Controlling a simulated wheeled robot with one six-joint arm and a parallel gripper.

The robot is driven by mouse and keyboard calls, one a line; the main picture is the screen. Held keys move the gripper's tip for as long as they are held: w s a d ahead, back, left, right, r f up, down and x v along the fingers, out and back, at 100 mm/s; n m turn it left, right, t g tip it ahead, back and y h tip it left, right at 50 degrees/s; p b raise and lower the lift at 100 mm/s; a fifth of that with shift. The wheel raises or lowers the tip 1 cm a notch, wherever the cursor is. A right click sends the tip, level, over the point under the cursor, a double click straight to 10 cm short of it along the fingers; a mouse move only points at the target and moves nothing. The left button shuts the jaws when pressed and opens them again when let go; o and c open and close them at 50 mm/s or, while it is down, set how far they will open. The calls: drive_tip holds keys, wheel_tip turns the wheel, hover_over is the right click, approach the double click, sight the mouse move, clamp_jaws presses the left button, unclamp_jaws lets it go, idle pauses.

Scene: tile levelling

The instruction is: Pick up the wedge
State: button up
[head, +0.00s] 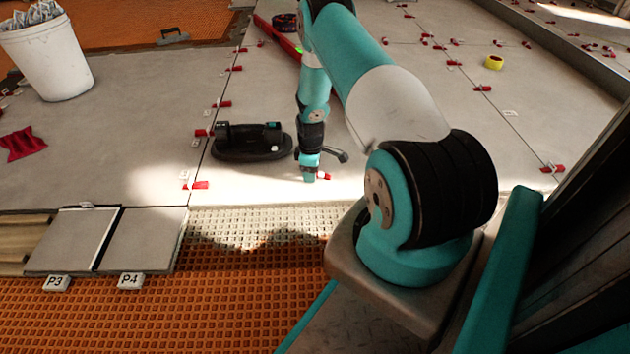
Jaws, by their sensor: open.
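Small red wedges sit along the seams between the grey tiles. One red wedge (324,176) with a pale end lies right beside my gripper (309,178), near the front edge of the tiled floor. My gripper points down and is low over the tile; its jaws are open, though the gap is too small to make out. I cannot tell whether it touches this wedge, which is partly hidden behind it. Another red wedge (200,185) lies at the front of the seam to the left.
A black suction-cup tool (250,141) lies left of my gripper. A white bucket (46,58) stands at the far left, with a red cloth-like item (22,143) nearby. Two loose tiles (143,238) lie front left by labels P3 and P4. Yellow tape (494,62) lies back right.

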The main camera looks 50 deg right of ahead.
drive_tip(key=c, duration=0.9)
drive_tip(key=shift+c, duration=0.2)
